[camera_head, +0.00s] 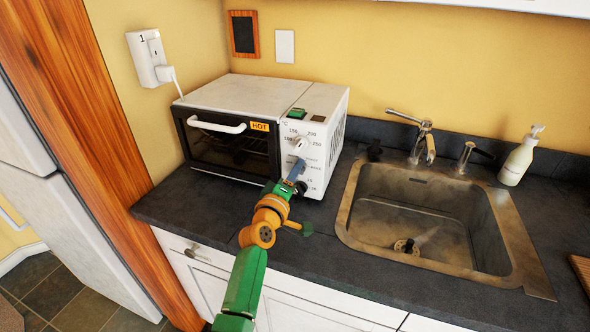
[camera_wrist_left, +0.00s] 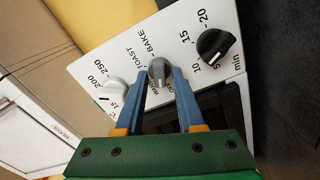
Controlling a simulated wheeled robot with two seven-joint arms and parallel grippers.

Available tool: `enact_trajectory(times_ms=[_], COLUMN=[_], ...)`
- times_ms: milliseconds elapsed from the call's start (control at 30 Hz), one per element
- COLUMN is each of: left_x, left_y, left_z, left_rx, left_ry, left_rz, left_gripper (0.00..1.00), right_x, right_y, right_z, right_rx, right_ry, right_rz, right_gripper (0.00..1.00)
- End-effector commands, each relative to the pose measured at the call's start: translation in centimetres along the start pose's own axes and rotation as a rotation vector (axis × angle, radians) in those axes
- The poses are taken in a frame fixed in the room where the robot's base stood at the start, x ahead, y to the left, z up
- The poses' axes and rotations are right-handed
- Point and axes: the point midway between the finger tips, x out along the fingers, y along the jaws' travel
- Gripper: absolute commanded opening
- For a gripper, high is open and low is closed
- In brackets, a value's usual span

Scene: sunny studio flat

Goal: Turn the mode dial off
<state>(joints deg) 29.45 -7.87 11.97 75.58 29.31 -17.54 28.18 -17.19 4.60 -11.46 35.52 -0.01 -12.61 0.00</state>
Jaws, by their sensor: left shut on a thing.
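The white toaster oven (camera_head: 235,94) stands on the dark counter, with its control panel at its front right. In the left wrist view, the grey mode dial (camera_wrist_left: 158,66) is the middle knob, near the labels TOAST and BAKE. My left gripper (camera_head: 298,168) is at the panel, its blue fingers on either side of the mode dial and shut on it. The fingers hide part of the dial and some labels, so I cannot tell which setting it points to. In the head view, the gripper mostly covers the dial. My right gripper is not in view.
The white temperature dial (camera_wrist_left: 113,92) and the black timer dial (camera_wrist_left: 214,46) sit close on either side of the mode dial. A sink (camera_head: 385,235) with a tap (camera_head: 423,140) and a soap bottle (camera_head: 520,158) are to the right. A plug (camera_head: 158,58) is on the wall.

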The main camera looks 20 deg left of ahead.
Motion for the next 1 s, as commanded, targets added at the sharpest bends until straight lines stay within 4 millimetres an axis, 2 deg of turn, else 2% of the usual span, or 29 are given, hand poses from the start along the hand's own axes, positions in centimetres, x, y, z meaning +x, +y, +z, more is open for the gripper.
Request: enact_trajectory(times_ms=[200,500,1000], left_x=[0.02,0.03,0.04], left_y=[0.12,0.06,0.04], left_z=[-0.08,-0.06,-0.04], left_rx=[-0.167,-0.320,-0.382], left_ry=[0.001,0.001,0.001], left_rz=[0.002,0.004,0.005], left_gripper=[0.00,0.00,0.00], right_x=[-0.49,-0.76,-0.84], right_y=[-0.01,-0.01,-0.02], right_z=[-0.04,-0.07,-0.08], right_rx=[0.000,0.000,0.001], right_ry=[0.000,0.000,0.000], right_rz=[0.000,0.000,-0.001], right_gripper=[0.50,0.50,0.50])
